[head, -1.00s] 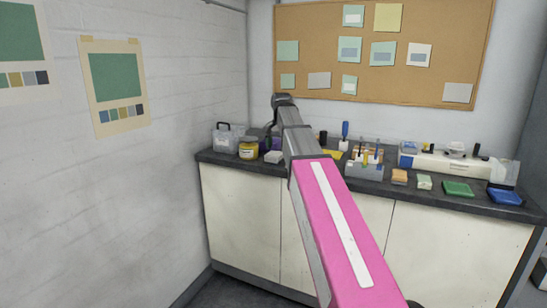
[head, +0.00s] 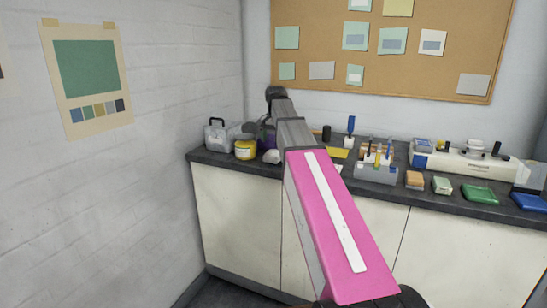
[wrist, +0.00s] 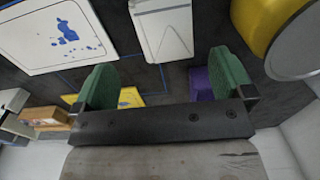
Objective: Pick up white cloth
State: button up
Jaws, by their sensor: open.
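A white folded item (head: 271,157), which looks like the white cloth, lies on the dark counter beside the yellow jar. In the wrist view the white item (wrist: 162,30) shows at the top middle, beyond my gripper. My gripper (wrist: 165,80) is open, with its two green fingers apart and nothing held between them. The white item lies ahead of the gap and apart from the fingers. In the head view my arm hides the gripper.
The yellow jar (head: 246,148) with a grey lid (wrist: 300,45) stands close to the white item. A purple object (wrist: 200,84) and a yellow card (wrist: 128,97) lie near the fingers.

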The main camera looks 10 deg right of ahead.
aim_at(274, 153)
jog(key=f, duration=0.7)
jog(key=shift+w+a+f, duration=0.1)
jog(key=shift+w+a, duration=0.05)
jog(key=shift+a, duration=0.2)
jog(key=c, duration=1)
